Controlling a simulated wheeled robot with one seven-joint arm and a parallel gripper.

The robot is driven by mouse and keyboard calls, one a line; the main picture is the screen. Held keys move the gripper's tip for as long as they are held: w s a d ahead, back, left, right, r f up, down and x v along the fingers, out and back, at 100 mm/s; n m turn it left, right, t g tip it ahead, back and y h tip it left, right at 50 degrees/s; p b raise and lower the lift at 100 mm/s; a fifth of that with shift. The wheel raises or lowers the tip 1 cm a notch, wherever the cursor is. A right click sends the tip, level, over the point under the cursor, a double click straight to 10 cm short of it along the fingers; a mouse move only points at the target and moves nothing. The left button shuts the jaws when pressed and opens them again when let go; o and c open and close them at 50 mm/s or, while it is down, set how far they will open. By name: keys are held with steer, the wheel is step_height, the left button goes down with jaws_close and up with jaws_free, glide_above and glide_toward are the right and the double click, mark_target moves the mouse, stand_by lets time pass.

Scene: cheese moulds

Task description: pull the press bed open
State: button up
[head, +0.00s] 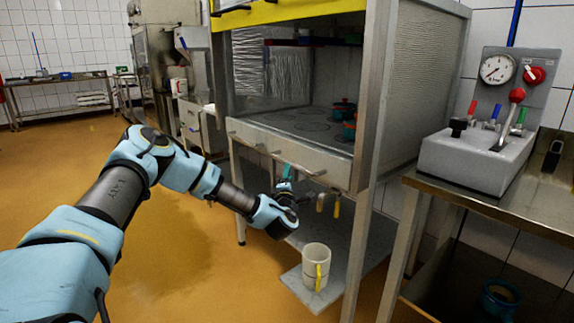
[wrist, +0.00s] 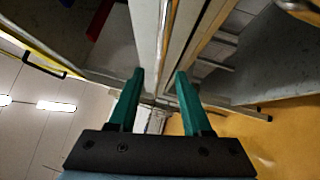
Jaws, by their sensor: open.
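The press bed (head: 338,172) has a pale front panel with a thin bar handle (head: 250,145) along it, in the metal frame cabinet in the head view. Its top shows several dark round marks. My gripper (head: 287,172) is in front of this panel, near the bar. In the wrist view my gripper's two green fingers (wrist: 160,85) are apart, with a long pale edge running between and beyond them. I cannot tell whether the fingers touch the bar.
A cream mug (head: 315,257) stands on the low grey shelf (head: 365,262). Red-and-teal pots (head: 343,110) stand on the bed. Open yellow floor (head: 190,260) lies at left.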

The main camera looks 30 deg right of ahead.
steer(key=x, duration=0.7)
steer(key=shift+w+d+p, duration=0.25)
steer(key=shift+d+p, duration=0.05)
steer(key=shift+p, duration=0.1)
jaws_close()
stand_by(1.0)
